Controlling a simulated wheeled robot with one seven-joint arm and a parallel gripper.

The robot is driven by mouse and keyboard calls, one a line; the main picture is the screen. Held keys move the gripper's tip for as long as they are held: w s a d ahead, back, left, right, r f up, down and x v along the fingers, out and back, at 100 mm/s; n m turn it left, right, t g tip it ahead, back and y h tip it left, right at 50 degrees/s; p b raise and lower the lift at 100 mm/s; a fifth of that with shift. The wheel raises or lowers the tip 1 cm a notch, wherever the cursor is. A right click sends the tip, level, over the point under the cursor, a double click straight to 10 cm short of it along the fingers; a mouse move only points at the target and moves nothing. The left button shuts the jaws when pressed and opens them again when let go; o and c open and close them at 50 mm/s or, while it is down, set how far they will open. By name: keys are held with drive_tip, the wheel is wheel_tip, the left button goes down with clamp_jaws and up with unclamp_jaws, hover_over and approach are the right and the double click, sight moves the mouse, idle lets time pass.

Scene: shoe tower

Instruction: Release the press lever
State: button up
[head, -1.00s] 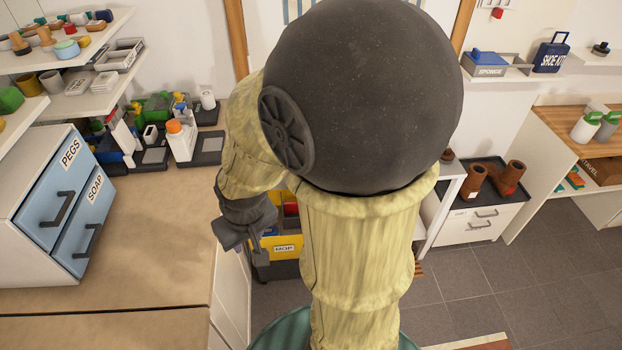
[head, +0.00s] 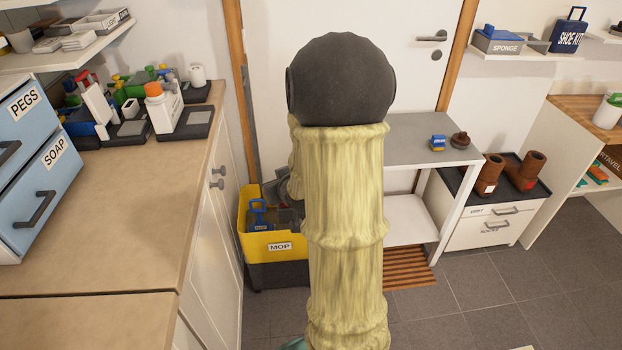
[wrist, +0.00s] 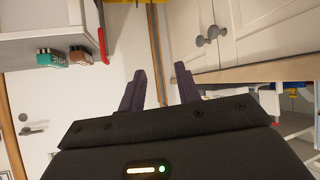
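The yellow mop bucket (head: 279,246) stands on the floor beyond the counter, in the head view. A blue part (head: 258,215) shows inside its top; my arm covers its right side. In the wrist view, which looks upside down, a bit of yellow shows at the top edge and a red curved bar (wrist: 102,42) stands left of my fingers. I cannot tell whether the bar is the press lever; no lever is clearly visible. My gripper (wrist: 160,70) is open, with nothing between its fingers and apart from the bar. In the head view it is mostly hidden behind my arm.
A grey side table (head: 400,130) with small items stands right of my arm, before a white door. The counter (head: 110,205) and its cabinet doors lie to the left. A shoe cabinet (head: 487,215) stands at right. The floor at front right is clear.

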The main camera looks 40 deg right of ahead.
drive_tip(key=s+d+f+m+t+h+b, duration=0.2)
drive_tip(key=d+f+t+b, duration=0.4)
drive_tip(key=d+f+b, duration=0.6)
drive_tip(key=d+h+b, duration=0.1)
drive_tip(key=d+b, duration=0.1)
drive_tip(key=shift+d+h+b, duration=0.3)
drive_tip(key=shift+d, duration=0.1)
drive_tip(key=shift+w+f, duration=0.1)
drive_tip(key=shift+w, duration=0.05)
drive_tip(key=b+x, duration=0.1)
drive_tip(key=x, duration=0.7)
drive_tip(key=b+x, duration=0.1)
drive_tip(key=x, duration=0.8)
drive_tip(key=shift+w+r, duration=0.15)
drive_tip(key=shift+r, duration=0.05)
drive_tip(key=shift+d, duration=0.1)
clamp_jaws()
